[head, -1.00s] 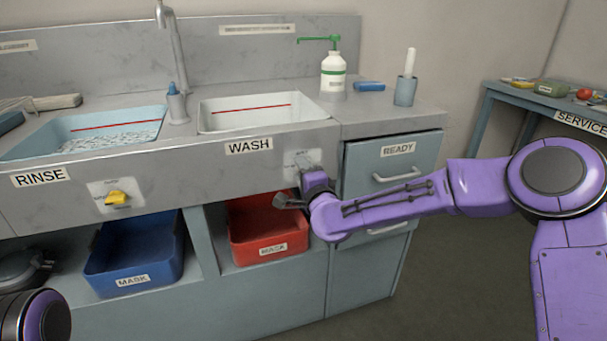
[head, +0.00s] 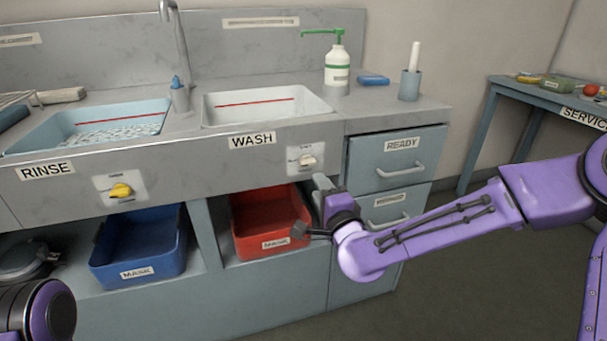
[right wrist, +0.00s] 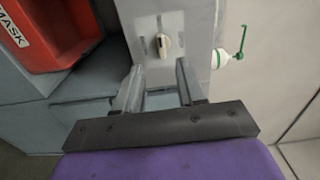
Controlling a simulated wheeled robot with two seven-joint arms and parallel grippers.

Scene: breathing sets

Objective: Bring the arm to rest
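My right arm (head: 430,230) reaches in from the right, purple, with its gripper (head: 322,185) in front of the counter.
The red bin (head: 262,240) is close to the right gripper's left side, on the lower shelf. The blue bin (head: 140,268) is farther left. The READY drawer (head: 390,165) is shut. The wash basin (head: 225,116) and green-topped bottle (head: 337,75) are above. Open floor lies at lower right.

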